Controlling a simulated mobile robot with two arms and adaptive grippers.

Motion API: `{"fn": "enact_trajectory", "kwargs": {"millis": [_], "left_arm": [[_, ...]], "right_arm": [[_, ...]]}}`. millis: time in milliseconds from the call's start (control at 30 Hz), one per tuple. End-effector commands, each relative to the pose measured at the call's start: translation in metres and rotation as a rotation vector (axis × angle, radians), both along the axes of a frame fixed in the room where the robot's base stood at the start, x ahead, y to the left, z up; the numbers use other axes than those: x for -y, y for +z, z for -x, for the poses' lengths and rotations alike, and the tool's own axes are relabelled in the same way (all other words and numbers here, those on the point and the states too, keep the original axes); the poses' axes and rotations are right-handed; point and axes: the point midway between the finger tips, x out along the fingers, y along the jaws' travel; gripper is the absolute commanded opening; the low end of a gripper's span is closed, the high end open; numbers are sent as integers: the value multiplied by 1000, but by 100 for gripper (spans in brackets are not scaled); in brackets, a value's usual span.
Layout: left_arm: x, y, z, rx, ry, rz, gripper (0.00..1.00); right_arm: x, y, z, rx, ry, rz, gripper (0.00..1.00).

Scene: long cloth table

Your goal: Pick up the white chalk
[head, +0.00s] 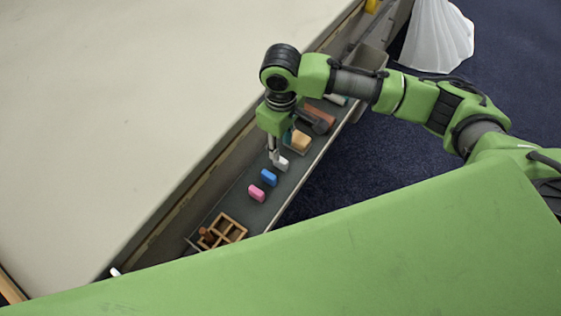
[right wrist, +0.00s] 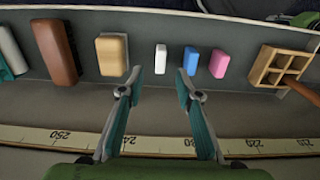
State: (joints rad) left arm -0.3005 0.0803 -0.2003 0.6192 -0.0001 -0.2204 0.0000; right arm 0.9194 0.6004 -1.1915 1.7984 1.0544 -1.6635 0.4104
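The white chalk (right wrist: 160,58) is a small pale block on the dark narrow tray (right wrist: 140,20). In the head view the white chalk (head: 282,164) shows just below my right gripper (head: 274,154), which partly covers it. In the right wrist view my right gripper (right wrist: 159,84) is open. Its two fingers are spread on either side of the chalk's line, with the chalk just beyond the tips and apart from them. My left gripper is not in view.
A blue block (right wrist: 191,60) and a pink block (right wrist: 219,64) lie right of the chalk. A tan block (right wrist: 112,56) and a brown block (right wrist: 55,52) lie left. A wooden divided box (right wrist: 282,66) is at the right. A scale strip (right wrist: 255,147) runs along the near edge.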

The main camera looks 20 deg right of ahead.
Motion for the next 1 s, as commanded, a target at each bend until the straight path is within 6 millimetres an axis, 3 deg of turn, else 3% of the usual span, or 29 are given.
{"fn": "enact_trajectory", "kwargs": {"millis": [100,367,600,900,933,1000], "left_arm": [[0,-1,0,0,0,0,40],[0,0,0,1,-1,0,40],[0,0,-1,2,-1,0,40],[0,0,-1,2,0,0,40],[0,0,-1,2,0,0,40],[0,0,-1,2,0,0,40]], "right_arm": [[0,-19,0,0,1,0,32],[-1,-38,0,0,1,0,32],[-1,-73,1,0,1,0,32],[-1,-80,0,3,3,-1,32],[-1,-80,0,3,3,-1,29],[-1,-80,0,2,3,-2,11]]}}
